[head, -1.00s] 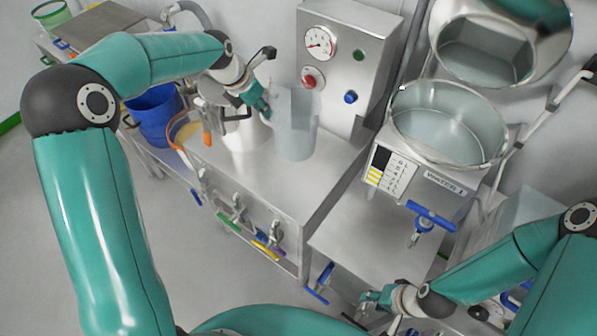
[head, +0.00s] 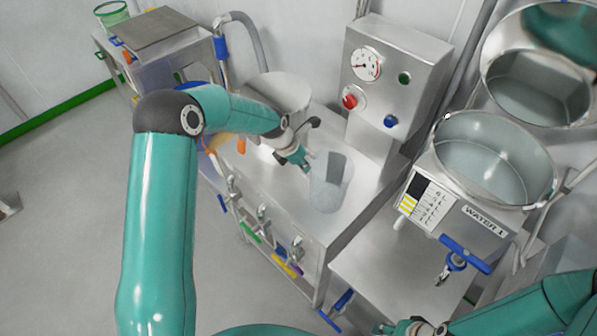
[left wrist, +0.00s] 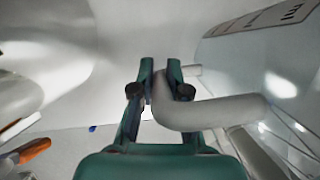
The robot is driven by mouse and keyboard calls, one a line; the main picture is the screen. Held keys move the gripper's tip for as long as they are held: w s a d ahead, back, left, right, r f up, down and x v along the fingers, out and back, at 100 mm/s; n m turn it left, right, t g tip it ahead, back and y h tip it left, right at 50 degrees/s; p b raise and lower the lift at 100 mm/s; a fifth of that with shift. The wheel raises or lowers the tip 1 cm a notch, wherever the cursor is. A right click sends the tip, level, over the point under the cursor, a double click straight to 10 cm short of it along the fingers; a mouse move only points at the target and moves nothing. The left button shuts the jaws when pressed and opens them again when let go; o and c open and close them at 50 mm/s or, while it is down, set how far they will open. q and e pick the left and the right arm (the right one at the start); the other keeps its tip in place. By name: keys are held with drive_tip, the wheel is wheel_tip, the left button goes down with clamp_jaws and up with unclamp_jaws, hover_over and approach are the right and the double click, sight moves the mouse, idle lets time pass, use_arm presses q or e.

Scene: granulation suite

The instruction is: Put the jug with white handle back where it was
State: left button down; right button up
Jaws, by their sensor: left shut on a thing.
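The clear jug (head: 330,188) is at the steel cabinet's top, in front of the gauge panel. I cannot tell whether its base touches the top. My left gripper (head: 304,162) is at the jug's left side, shut on its white handle. In the left wrist view, the fingers (left wrist: 160,85) close around one end of the curved white handle (left wrist: 215,112). The clear jug body (left wrist: 262,65) fills the right side there. My right gripper (head: 388,328) shows only partly at the bottom edge; its jaws are too small to read.
A steel pot (head: 280,92) stands behind my left forearm. The gauge panel (head: 410,75) rises behind the jug. A WATER 1 vessel (head: 490,165) stands right. Valves with coloured handles (head: 265,225) line the cabinet front. The cabinet top (head: 365,190) is clear right of the jug.

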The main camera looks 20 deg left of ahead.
sight(302, 171)
use_arm(q)
drive_tip(key=shift+f+b, duration=0.75)
drive_tip(key=shift+f, duration=1)
drive_tip(key=shift+f, duration=0.15)
drive_tip(key=c, duration=1.2)
unclamp_jaws()
drive_tip(key=shift+r, duration=0.2)
